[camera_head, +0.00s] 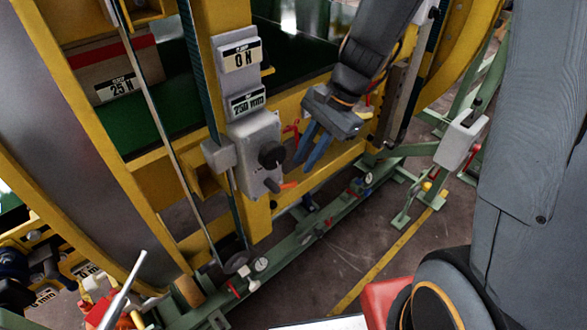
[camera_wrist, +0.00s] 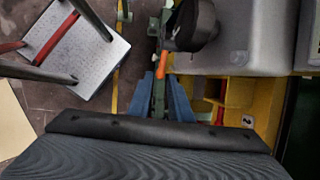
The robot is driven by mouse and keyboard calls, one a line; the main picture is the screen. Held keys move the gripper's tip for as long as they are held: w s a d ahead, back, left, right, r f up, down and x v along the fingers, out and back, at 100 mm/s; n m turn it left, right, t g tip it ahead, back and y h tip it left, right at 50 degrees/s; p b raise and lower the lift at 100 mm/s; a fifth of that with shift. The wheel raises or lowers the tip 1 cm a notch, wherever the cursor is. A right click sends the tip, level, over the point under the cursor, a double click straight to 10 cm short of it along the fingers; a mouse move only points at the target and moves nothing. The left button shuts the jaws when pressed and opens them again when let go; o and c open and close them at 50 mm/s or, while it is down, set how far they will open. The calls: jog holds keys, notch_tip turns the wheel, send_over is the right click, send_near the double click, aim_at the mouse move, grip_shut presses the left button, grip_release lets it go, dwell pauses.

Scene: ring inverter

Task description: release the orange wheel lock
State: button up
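A small orange lever (camera_head: 288,185), which looks like the wheel lock, sticks out to the right from the bottom of a grey control box (camera_head: 256,150) with a black knob (camera_head: 271,154). My gripper (camera_head: 304,168) is just right of the box, its two blue fingers pointing down and to the left, above and apart from the lever. In the wrist view my gripper (camera_wrist: 160,78) shows its fingers spread with a gap. An orange piece (camera_wrist: 168,45), probably the lever, lies just beyond the fingertips beside the black knob (camera_wrist: 193,25). Nothing is seen held.
A red handle (camera_head: 292,128) sits on the frame behind my gripper. A green base rail (camera_head: 300,235) runs below. A grey box on a green stand (camera_head: 460,140) is at right.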

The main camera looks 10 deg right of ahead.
aim_at(289, 183)
jog(key=x, duration=0.7)
jog(key=shift+w+a+f, duration=0.25)
jog(key=shift+f, duration=0.05)
grip_shut()
